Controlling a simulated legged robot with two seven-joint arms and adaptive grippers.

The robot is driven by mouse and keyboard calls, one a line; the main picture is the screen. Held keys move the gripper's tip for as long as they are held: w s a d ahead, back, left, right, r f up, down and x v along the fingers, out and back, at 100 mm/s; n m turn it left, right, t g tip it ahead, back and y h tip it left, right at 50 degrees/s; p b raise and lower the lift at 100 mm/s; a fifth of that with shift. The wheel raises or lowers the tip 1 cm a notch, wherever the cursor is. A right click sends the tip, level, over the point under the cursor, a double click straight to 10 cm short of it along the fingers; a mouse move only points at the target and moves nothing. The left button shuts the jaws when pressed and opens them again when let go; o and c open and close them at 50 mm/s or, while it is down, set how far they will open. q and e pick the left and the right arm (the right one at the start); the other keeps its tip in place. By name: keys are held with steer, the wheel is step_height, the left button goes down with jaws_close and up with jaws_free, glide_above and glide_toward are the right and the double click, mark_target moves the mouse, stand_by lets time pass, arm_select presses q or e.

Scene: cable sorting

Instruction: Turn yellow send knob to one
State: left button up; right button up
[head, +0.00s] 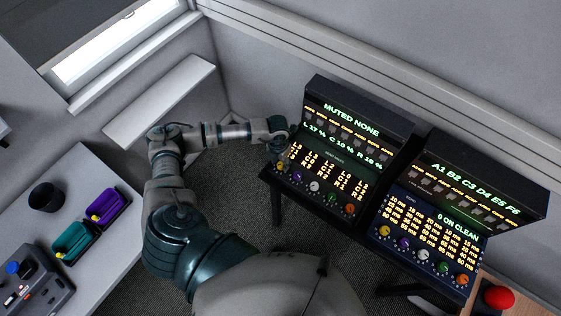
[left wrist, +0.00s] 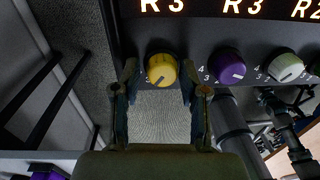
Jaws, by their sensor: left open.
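The yellow knob (left wrist: 161,70) is at the left end of a knob row on the left console (head: 310,97). It has a dark pointer mark toward its lower left in the left wrist view, with small digits beside it. My left gripper (left wrist: 160,76) is open, its two fingers on either side of the yellow knob. Whether they touch it I cannot tell. In the head view my left gripper (head: 282,152) reaches the console's left edge and partly hides the knob.
A purple knob (left wrist: 228,66) and a white knob (left wrist: 285,67) sit to the right of the yellow one. A second console (head: 480,172) stands at right with its own yellow knob (head: 384,231). A side table (head: 95,232) at left holds coloured bins. A red ball (head: 499,298) is lower right.

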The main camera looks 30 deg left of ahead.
arm_select(q)
steer(key=shift+f, duration=0.1)
jaws_close()
steer(key=shift+n, duration=0.3)
steer(key=n, duration=0.3)
steer(key=shift+s+n, duration=0.1)
steer(key=shift+n, duration=0.2)
steer(key=n, duration=0.3)
steer(key=shift+n, duration=0.3)
steer(key=n, duration=0.6)
steer(key=shift+d+t, duration=0.1)
steer(key=shift+t, duration=0.2)
steer(key=shift+n, duration=0.3)
